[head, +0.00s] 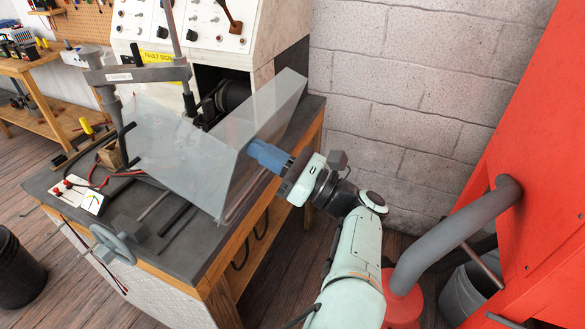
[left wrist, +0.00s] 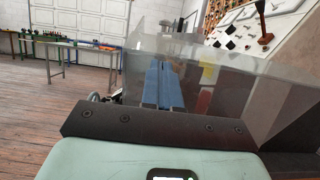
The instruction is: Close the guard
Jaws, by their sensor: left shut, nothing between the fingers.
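The guard (head: 178,152) is a clear, greyish shield with angled panels on the bench in the head view. One large panel leans out over the bench front and another slopes up at the right, with an open V between them. In the left wrist view the guard (left wrist: 225,83) fills the middle as a see-through sheet. My left gripper (head: 254,149) has blue fingers, shut and empty, at the guard's right side. The fingers (left wrist: 163,82) also show in the left wrist view. I cannot tell whether they touch the guard. My right gripper is not in view.
The test bench (head: 232,247) has a dark top, a handwheel (head: 113,243), and a control cabinet (head: 205,28) behind. A grey post with an arm (head: 147,73) stands beside the guard. A red machine (head: 535,150) with a thick grey pipe (head: 455,235) is close at the right.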

